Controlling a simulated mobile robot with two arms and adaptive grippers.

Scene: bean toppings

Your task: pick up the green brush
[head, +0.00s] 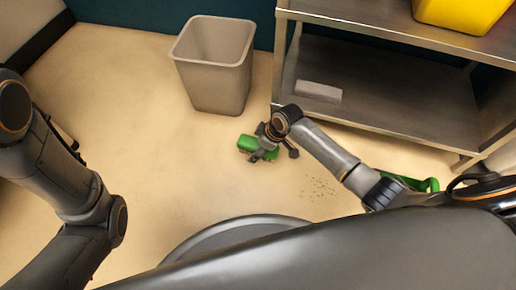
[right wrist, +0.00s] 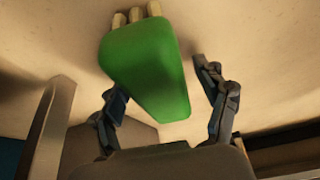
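The green brush (head: 246,143) is on the floor in front of the grey bin, partly hidden by my right gripper (head: 270,145). In the right wrist view the brush (right wrist: 150,65) shows as a green block with pale bristle tufts at its top edge. It lies between the spread fingers of my right gripper (right wrist: 162,85). The right finger stands clear of it with a gap; the left finger is close to its side, and contact cannot be told. My left arm enters at the left, but its gripper is out of view.
A grey bin (head: 215,75) stands behind the brush. A metal shelf unit (head: 400,122) holds a grey block (head: 318,92) and a yellow container (head: 460,12). Small crumbs (head: 318,188) lie on the floor. A green item (head: 428,184) is partly hidden behind my right arm. Floor left of the brush is clear.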

